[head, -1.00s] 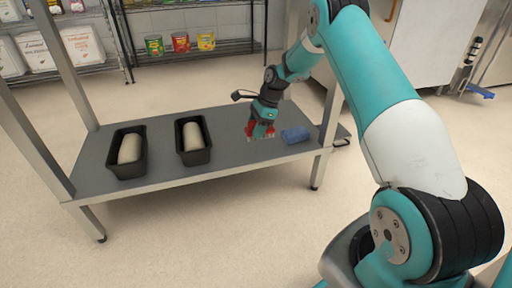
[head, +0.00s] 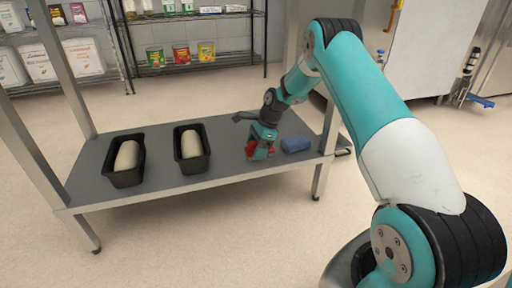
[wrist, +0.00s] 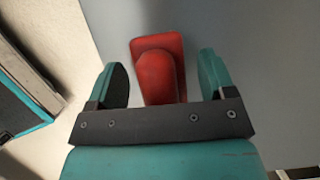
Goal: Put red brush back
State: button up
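The red brush (wrist: 160,70) lies between the two teal fingers of my gripper (wrist: 163,80) in the wrist view, with a gap on each side. My gripper is open. In the head view my gripper (head: 262,152) is down close to the grey shelf top, left of a blue block (head: 296,144). Red shows around the fingers there, but the brush is mostly hidden by the gripper. I cannot tell how far the fingertips are above the surface.
Two black loaf pans with pale dough, one (head: 108,173) at left and one (head: 178,160) nearer the gripper, stand on the grey metal table (head: 165,188). Metal posts rise at its left end. A wire rack (head: 200,72) with cans stands behind. Floor in front is clear.

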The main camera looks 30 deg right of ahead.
jog(key=shift+r, duration=0.1)
jog(key=p+v, duration=0.2)
jog(key=v, duration=0.2)
jog(key=p+v, duration=0.3)
jog(key=v, duration=0.1)
jog(key=a+p+v, duration=0.1)
jog(key=p+v, duration=0.2)
jog(key=v, duration=0.1)
jog(key=shift+d+r, duration=0.15)
jog(key=shift+r, duration=0.35)
jog(key=s+a+r+n, duration=0.3)
jog(key=a+r+n, duration=0.2)
jog(key=a+r, duration=0.25)
jog(key=s+a+r+n, duration=0.4)
jog(key=a+r+n, duration=0.15)
jog(key=a, duration=0.25)
jog(key=s+a+r+n, duration=0.4)
jog(key=s+a+n, duration=0.1)
jog(key=s, duration=0.2)
jog(key=s+a+r+n, duration=0.3)
jog(key=s+a+n, duration=0.2)
jog(key=s+a, duration=0.15)
jog(key=s+a+n+g, duration=0.1)
jog(key=s+a+n, duration=0.1)
jog(key=s+n, duration=0.6)
jog(key=s, duration=0.6)
jog(key=shift+s+r, duration=0.25)
jog(key=shift+s, duration=0.1)
